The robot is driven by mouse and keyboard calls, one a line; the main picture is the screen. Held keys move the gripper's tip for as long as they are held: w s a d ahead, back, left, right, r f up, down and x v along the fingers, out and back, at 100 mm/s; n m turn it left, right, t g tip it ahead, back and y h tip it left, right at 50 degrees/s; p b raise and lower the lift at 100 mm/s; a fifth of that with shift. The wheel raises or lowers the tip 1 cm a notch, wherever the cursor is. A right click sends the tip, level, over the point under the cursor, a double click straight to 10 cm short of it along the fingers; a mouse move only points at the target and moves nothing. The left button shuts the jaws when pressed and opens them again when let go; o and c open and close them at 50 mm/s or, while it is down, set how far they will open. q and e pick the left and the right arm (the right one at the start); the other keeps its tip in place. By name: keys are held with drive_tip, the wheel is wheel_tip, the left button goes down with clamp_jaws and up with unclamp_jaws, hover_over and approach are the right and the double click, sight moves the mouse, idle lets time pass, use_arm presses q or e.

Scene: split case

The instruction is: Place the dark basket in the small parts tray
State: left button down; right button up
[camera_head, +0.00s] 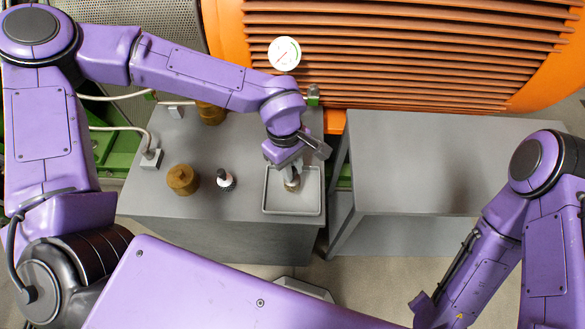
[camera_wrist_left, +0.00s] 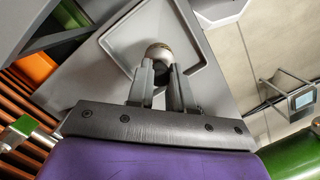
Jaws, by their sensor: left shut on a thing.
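My left gripper (camera_head: 291,176) is over the small parts tray (camera_head: 318,206), a shallow grey square tray on the left bench. It is shut on a small round part (camera_head: 292,186) with a tan-brown side, held low over or touching the tray floor; I cannot tell which. In the left wrist view the fingers (camera_wrist_left: 165,80) close on this part (camera_wrist_left: 158,51), whose top is pale, inside the tray rim (camera_wrist_left: 205,50). A small black part with a white top (camera_head: 226,180) stands left of the tray. I cannot tell which is the dark basket. My right gripper is out of view.
A brass-coloured knobbed part (camera_head: 183,180) stands further left on the left bench (camera_head: 160,207), with another (camera_head: 210,113) behind. A cable box (camera_head: 151,158) sits near the left edge. An orange machine with a gauge (camera_head: 284,54) stands behind. The right bench (camera_head: 420,160) is bare.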

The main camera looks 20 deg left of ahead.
use_arm(q)
drive_tip(key=shift+w+f, duration=0.15)
drive_tip(key=shift+f, duration=0.45)
wheel_tip(320, 180, down, 3)
drive_tip(key=shift+r, duration=0.2)
drive_tip(key=shift+w+f, duration=0.1)
drive_tip(key=shift+f, duration=0.15)
drive_tip(key=c, duration=1)
unclamp_jaws()
drive_tip(key=r, duration=0.4)
drive_tip(key=a+r, duration=0.1)
drive_tip(key=r, duration=0.7)
drive_tip(key=shift+w+a+r, duration=0.15)
drive_tip(key=shift+w+a, duration=0.15)
drive_tip(key=shift+w, duration=0.05)
